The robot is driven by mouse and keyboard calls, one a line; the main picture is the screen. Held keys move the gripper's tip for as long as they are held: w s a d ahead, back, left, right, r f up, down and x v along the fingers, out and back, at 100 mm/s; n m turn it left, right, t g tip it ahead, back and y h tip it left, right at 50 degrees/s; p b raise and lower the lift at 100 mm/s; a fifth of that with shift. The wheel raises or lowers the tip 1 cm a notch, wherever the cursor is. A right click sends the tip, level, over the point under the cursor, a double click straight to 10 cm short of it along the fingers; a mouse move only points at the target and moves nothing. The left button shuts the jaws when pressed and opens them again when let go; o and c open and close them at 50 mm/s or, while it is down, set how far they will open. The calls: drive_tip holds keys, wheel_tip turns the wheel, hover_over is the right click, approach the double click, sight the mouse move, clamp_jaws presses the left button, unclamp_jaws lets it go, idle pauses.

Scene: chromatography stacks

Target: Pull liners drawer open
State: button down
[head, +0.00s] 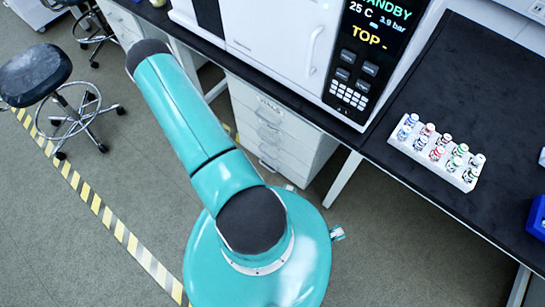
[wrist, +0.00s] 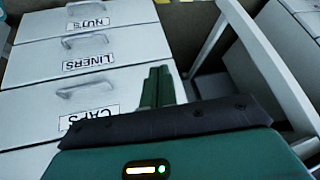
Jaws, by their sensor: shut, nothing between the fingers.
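The liners drawer (wrist: 125,47) has a pale front with a LINERS label and a grey bar handle (wrist: 84,41). In the wrist view it lies between the nuts drawer (wrist: 45,22) above and the caps drawer (wrist: 35,110) below. Its front looks in line with the others, with no gap showing. My gripper (wrist: 160,72) has its green fingers together and empty, in front of the drawers' right side, right of the handles and apart from the liners handle. In the head view the white drawer cabinet (head: 285,128) stands under the bench; my gripper is not visible there.
A white table leg (head: 342,180) stands right of the cabinet, also in the wrist view (wrist: 270,75). The black bench (head: 450,90) holds an instrument (head: 270,35) and a vial rack (head: 436,152). A stool (head: 35,75) stands left. Grey floor is clear at lower right.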

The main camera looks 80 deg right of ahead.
drive_tip(key=s+f+m+g, duration=0.1)
drive_tip(key=s+f+g, duration=0.1)
drive_tip(key=s+f, duration=0.7)
drive_tip(key=m+g+h, duration=0.1)
drive_tip(key=m+g, duration=0.1)
approach(277, 155)
drive_tip(key=x, duration=0.5)
drive_tip(key=shift+s+f, duration=0.1)
drive_tip(key=shift+s, duration=0.05)
drive_tip(key=shift+a, duration=0.15)
